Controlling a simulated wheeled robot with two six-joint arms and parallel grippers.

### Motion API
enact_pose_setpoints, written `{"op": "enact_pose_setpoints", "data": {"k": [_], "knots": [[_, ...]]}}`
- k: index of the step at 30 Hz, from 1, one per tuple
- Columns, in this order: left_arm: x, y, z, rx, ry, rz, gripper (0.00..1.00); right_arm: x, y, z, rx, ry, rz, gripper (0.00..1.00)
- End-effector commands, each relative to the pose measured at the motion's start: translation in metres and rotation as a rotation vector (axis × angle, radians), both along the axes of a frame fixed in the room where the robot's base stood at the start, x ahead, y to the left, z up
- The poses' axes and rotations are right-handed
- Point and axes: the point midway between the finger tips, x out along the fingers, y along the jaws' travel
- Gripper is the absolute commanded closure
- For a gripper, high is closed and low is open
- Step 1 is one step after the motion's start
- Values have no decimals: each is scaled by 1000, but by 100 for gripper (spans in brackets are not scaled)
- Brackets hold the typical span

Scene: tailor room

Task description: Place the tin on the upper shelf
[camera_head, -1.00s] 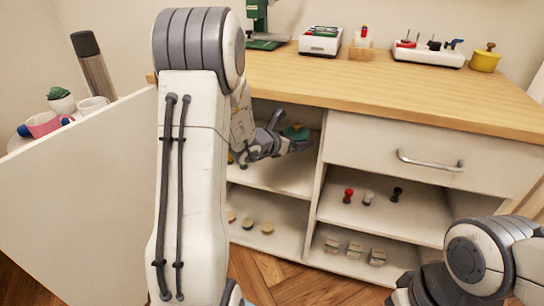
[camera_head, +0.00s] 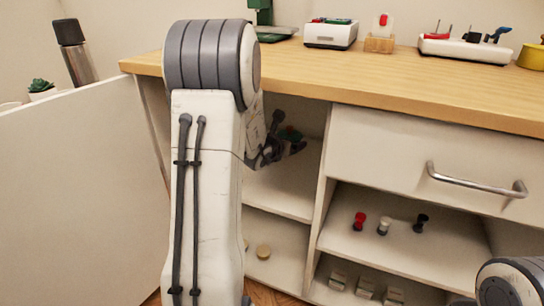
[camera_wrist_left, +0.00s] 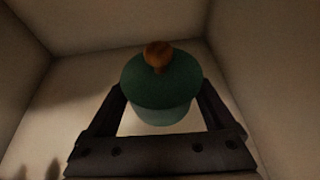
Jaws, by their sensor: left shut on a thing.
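The tin is green with a round brown knob on its lid; in the left wrist view the tin (camera_wrist_left: 160,85) sits between the two dark fingers of my left gripper (camera_wrist_left: 160,110). In the head view my left gripper (camera_head: 278,150) reaches into the upper left compartment of the cabinet, shut on the tin (camera_head: 290,134), which is small and partly hidden there. The upper shelf (camera_head: 285,190) lies below the gripper. I cannot tell whether the tin touches it. My right gripper is out of view; only part of that arm shows at the lower right.
An open white door (camera_head: 80,190) stands left of my left arm. A drawer with a metal handle (camera_head: 475,181) is to the right. Spools (camera_head: 384,226) stand on the shelf under it. The wooden top (camera_head: 330,75) holds several items.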

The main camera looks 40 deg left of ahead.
Motion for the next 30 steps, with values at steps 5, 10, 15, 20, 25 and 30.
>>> {"op": "enact_pose_setpoints", "data": {"k": [5,10,15,20,25,30], "knots": [[-11,36,-23,-2,1,3,100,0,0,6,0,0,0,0],[-14,51,-32,0,-2,-3,100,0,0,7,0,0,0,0],[-15,52,-47,0,-3,-6,100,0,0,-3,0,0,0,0],[-14,51,-73,-2,-1,-5,100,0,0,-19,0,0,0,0],[-14,51,-73,2,-5,-6,100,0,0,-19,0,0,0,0],[-14,51,-75,2,-4,-6,100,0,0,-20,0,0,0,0]]}}
